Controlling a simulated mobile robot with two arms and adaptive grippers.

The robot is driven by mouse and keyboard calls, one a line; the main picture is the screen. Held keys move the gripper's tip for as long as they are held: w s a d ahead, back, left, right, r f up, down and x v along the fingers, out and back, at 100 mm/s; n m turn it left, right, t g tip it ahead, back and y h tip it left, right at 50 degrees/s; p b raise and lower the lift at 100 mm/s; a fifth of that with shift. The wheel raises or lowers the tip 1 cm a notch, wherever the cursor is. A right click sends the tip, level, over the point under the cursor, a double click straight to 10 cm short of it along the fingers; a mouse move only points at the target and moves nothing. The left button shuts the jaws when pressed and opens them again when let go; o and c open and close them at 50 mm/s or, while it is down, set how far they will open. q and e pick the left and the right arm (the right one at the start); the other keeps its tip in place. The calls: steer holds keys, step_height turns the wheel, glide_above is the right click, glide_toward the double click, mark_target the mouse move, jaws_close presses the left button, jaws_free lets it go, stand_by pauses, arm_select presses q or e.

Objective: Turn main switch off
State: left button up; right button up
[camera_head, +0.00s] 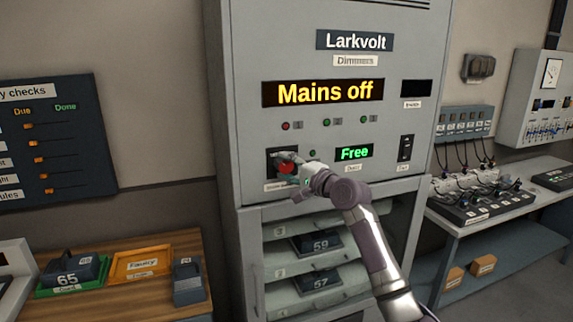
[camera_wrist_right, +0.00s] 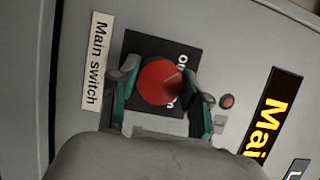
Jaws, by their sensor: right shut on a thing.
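The main switch (camera_wrist_right: 160,84) is a round red knob on a black plate, labelled "Main switch" in the right wrist view. In the head view the knob (camera_head: 287,168) sits on the left of the grey Larkvolt cabinet front, partly hidden by my right gripper (camera_head: 291,167). In the right wrist view my right gripper (camera_wrist_right: 161,88) has one finger on each side of the red knob and is shut on it. The knob's pale line slants toward the upper right. The cabinet's display (camera_head: 317,92) reads "Mains off". My left gripper does not show.
A green "Free" display (camera_head: 354,153) and a black rocker (camera_head: 405,148) are right of the switch. Shelves with numbered units (camera_head: 314,243) are below. A wooden table (camera_head: 180,243) with trays stands left, and a bench (camera_head: 515,196) with cabled gear stands right.

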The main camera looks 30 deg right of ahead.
steer(key=shift+f+n, duration=0.1)
steer(key=shift+n, duration=0.2)
steer(key=o, duration=1.2)
steer(key=shift+c, duration=0.2)
steer(key=s+d, duration=0.2)
steer(key=s, duration=1)
steer(key=shift+w, duration=0.1)
